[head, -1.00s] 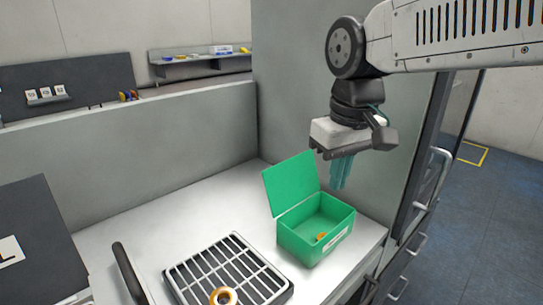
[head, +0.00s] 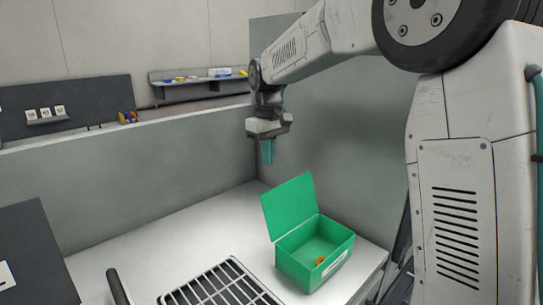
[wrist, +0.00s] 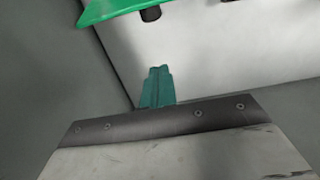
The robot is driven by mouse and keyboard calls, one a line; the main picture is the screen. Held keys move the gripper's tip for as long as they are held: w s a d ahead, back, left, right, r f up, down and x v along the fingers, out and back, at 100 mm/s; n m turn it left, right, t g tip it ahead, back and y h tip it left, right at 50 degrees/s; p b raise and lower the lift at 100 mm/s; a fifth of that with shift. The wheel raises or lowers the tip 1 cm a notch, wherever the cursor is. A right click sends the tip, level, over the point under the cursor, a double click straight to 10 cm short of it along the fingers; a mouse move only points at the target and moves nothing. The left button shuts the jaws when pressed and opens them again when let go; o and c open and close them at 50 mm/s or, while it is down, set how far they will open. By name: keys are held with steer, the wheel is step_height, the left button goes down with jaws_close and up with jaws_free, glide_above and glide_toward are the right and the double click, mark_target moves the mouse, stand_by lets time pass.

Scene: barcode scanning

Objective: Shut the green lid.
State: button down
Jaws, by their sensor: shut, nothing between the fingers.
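The green lid (head: 290,206) stands open, tilted up on the left side of the green box (head: 328,262) on the white counter. My gripper (head: 268,158) is shut and empty, pointing down. In the head view it hangs above and behind the lid, apart from it. In the wrist view my gripper's teal fingers (wrist: 158,82) are together, and part of the green lid (wrist: 110,8) shows at the top edge.
A metal grate (head: 222,285) is on the counter to the left of the box. Grey partition walls (head: 150,170) stand behind and at the right. A dark panel (head: 35,245) is at the left. The counter's middle (head: 190,228) is bare.

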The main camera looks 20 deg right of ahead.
mark_target(289, 204)
step_height(289, 204, down, 8)
steer(key=r, duration=0.1)
steer(key=s, duration=0.1)
steer(key=s+d, duration=0.1)
steer(key=s+r, duration=0.1)
steer(key=shift+s+d+r, duration=0.1)
steer(key=shift+s+d, duration=0.15)
